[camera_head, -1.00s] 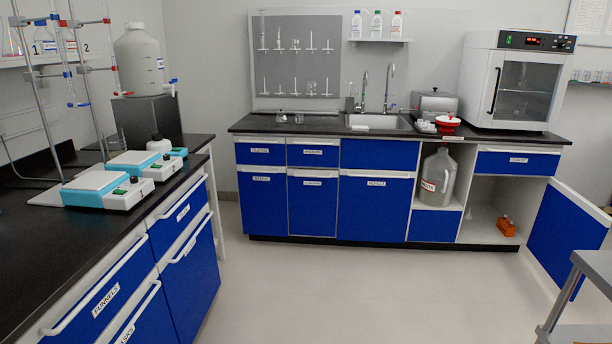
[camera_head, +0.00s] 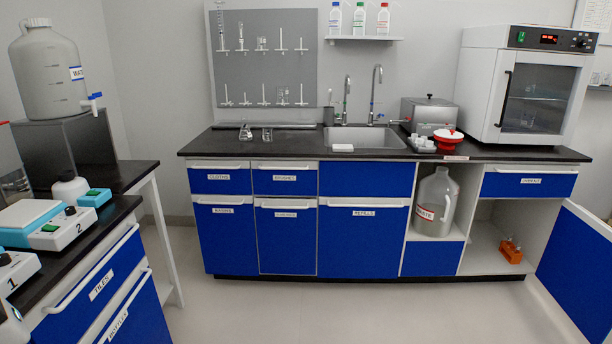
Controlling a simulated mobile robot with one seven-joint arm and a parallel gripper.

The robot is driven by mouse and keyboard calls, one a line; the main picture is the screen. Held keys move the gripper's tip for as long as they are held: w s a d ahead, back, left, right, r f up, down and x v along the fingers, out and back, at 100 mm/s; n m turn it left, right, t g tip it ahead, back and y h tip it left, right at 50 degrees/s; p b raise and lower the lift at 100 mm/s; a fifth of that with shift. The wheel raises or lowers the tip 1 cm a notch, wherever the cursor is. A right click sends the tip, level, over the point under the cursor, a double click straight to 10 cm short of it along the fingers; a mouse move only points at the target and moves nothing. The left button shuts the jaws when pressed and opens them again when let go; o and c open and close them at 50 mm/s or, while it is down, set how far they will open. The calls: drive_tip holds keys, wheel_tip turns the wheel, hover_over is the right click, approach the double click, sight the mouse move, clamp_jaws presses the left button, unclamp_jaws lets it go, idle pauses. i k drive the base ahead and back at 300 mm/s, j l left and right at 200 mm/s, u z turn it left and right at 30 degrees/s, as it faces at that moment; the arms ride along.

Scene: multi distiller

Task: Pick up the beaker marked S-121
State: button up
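No label S-121 can be read in this view. Small clear glassware hangs on the grey peg board (camera_head: 270,70) above the counter, including a short clear vessel (camera_head: 283,96) on the lower row; it is too small to tell its kind. Two small clear items, one glass piece (camera_head: 245,131) and another glass piece (camera_head: 267,134), rest on the black counter (camera_head: 205,142) left of the sink. I cannot tell whether any of these is the beaker. My gripper is not in view.
A sink (camera_head: 365,137) and an oven-like cabinet (camera_head: 530,85) stand on the far counter. A side bench (camera_head: 128,178) with hot plates and a large carboy (camera_head: 45,72) borders the left. A blue cabinet door (camera_head: 575,265) stands open at right. The floor (camera_head: 350,310) between is clear.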

sight(266, 136)
drive_tip(key=i+j, duration=0.1)
drive_tip(key=i, duration=0.75)
drive_tip(key=i+j, duration=0.1)
drive_tip(key=i, duration=1.55)
drive_tip(key=i+j, duration=0.75)
drive_tip(key=j, duration=0.3)
